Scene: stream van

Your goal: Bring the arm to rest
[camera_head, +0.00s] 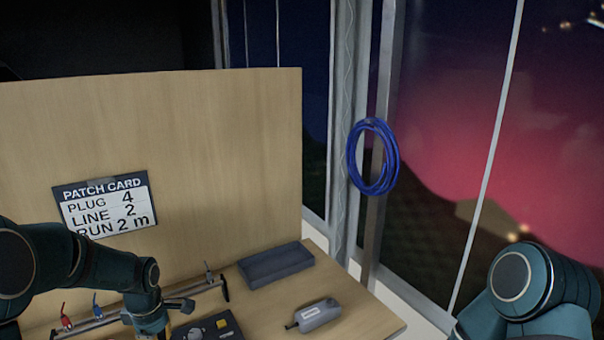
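My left arm (75,262) comes in from the left, low over the wooden bench. Its wrist end bends down to the bottom edge of the view. My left gripper (154,328) shows only in part there, and its fingertips are cut off or hidden, so I cannot tell if it is open. My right arm (535,290) shows as a rounded link at the lower right corner. My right gripper is out of view.
A patch card (105,204) is on the back panel. A blue cable coil (373,158) hangs on a post.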

